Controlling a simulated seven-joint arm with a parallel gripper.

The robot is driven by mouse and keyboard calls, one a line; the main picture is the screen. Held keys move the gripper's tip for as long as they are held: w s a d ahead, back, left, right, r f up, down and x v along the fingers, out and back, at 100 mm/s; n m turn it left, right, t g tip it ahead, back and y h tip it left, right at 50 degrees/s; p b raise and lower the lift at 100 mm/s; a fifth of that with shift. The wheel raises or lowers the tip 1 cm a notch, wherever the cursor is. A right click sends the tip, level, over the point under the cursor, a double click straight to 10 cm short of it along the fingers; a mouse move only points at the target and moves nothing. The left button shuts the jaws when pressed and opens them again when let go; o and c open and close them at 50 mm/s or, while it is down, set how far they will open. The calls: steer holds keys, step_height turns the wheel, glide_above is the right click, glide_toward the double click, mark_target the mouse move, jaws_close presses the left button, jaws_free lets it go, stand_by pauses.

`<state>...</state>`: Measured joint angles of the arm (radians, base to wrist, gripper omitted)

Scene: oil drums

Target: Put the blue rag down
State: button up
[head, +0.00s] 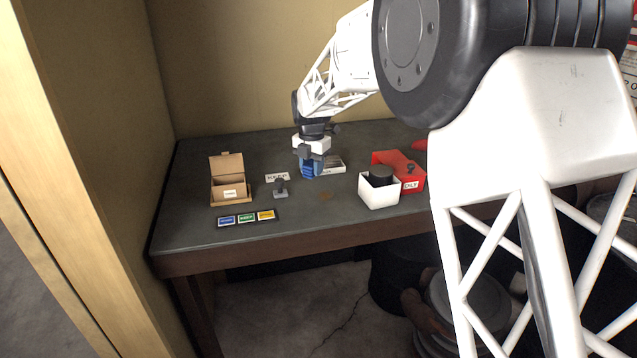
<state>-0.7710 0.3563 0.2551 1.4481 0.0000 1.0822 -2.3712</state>
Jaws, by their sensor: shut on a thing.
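My gripper (311,154) points down over the middle of the dark table and is shut on the blue rag (308,169). The rag hangs below the fingers. From this view I cannot tell whether it touches the table top (300,215) or hangs just above it. The gripper hides the upper part of the rag. A shallow white tray (334,166) lies right behind and to the right of the rag.
An open cardboard box (231,192), a small grey stand (281,191) and a white sign (277,177) are to the left. A white bin (378,194) and a red box (410,179) stand right. The front middle is clear.

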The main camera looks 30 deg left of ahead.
steer(key=shift+w+d+f, duration=0.2)
steer(key=shift+w+d, duration=0.65)
steer(key=shift+d, duration=0.3)
steer(key=shift+w+a, duration=0.1)
steer(key=shift+w+a+f, duration=0.25)
steer(key=shift+w+a, duration=1.5)
steer(key=shift+w, duration=0.2)
steer(key=shift+w+a+f, duration=0.25)
steer(key=shift+w+a, duration=1.5)
steer(key=shift+w, duration=0.25)
steer(key=shift+w+a+f, duration=0.25)
steer(key=shift+w+a, duration=1.5)
steer(key=shift+w, duration=0.2)
steer(key=shift+f, duration=1.75)
steer(key=shift+f, duration=0.6)
